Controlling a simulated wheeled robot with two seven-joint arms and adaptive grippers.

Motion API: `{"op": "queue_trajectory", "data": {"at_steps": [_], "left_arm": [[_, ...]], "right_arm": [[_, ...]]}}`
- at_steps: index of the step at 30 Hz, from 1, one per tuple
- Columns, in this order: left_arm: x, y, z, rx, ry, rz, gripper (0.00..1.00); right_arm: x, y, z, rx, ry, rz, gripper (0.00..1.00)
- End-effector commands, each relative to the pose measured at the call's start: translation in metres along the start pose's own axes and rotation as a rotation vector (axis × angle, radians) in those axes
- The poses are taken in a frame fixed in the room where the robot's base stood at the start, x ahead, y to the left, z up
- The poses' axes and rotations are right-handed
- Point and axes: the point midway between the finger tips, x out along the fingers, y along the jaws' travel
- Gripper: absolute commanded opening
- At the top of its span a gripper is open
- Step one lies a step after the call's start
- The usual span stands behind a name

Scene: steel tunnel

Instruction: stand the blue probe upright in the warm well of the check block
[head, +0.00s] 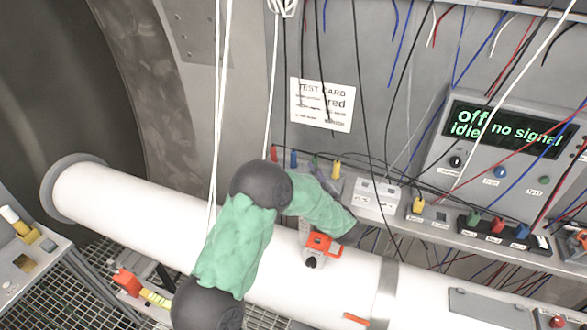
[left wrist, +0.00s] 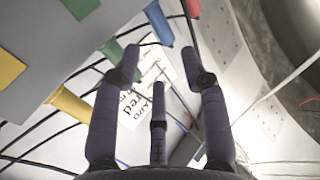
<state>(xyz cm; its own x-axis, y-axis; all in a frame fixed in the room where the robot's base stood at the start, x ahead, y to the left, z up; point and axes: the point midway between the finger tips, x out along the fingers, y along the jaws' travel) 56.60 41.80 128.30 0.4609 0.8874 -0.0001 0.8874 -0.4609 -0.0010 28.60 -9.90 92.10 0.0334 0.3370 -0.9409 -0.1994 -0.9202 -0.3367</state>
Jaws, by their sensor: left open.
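The blue probe (head: 293,158) stands at the back left of the shelf, between a red and a green one; it also shows in the left wrist view (left wrist: 158,22). My left gripper (left wrist: 163,74) is open and empty, its dark fingers short of the colored probes, with the blue probe beyond their tips. In the head view its fingers are hidden or not clear beyond my green-sleeved arm. A white block (head: 377,197) with small labels and openings sits right of the probes, likely the check block; I cannot tell which well is warm. My right gripper is not in view.
Red (head: 273,153), green (head: 315,160) and yellow (head: 336,168) probes stand beside the blue one. Thin cables hang before the wall. A large white pipe (head: 120,205) runs across the front. A display unit (head: 510,140) reads "off", "idle", "no signal". A test card (head: 321,104) is on the wall.

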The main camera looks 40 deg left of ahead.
Motion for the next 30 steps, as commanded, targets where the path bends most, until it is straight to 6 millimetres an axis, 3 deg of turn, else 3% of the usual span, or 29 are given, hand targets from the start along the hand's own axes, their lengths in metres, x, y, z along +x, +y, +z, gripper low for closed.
{"op": "queue_trajectory", "data": {"at_steps": [9, 17, 25, 30], "left_arm": [[0.044, -0.001, -0.001, -0.001, 0.001, -0.004, 0.44], [0.061, 0.0, -0.001, -0.001, 0.001, -0.002, 0.44], [0.097, 0.002, 0.0, 0.0, 0.001, -0.004, 0.44], [0.106, 0.002, 0.0, -0.001, 0.002, -0.001, 0.44]], "right_arm": [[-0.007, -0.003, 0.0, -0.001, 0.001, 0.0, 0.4], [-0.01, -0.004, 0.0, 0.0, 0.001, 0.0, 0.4], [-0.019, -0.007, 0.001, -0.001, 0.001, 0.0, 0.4], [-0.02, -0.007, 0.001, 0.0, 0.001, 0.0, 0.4]]}}
